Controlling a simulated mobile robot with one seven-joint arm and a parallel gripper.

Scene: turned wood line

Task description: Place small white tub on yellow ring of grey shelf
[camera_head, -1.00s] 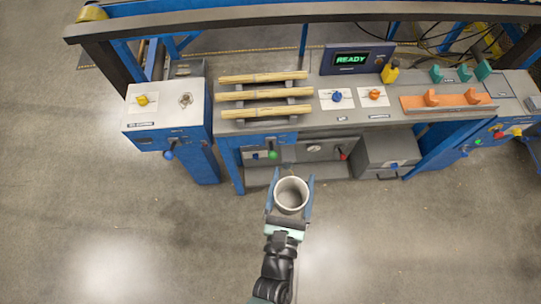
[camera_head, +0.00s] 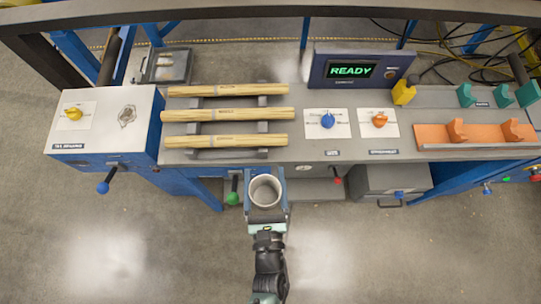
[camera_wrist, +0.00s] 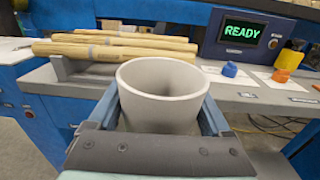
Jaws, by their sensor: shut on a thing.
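The small white tub (camera_head: 265,191) is upright and open at the top, and it looks empty as far as I can see inside. My gripper (camera_head: 266,205) is shut on it, with one blue finger on each side. In the wrist view the tub (camera_wrist: 163,95) sits between the fingers of my gripper (camera_wrist: 162,118), its rim above them. The tub is held in front of the bench's near edge. A grey lower shelf (camera_head: 312,190) shows partly under the bench, behind the tub. I see no yellow ring; most of that shelf is hidden by the bench top.
The bench top (camera_head: 300,150) carries a rack with three wooden spindles (camera_head: 225,115), blue (camera_head: 328,121) and orange (camera_head: 379,119) knobs, and a READY display (camera_head: 352,71). A green-knobbed lever (camera_head: 233,197) sticks out left of the tub. A grey drawer box (camera_head: 392,182) stands right. Floor in front is clear.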

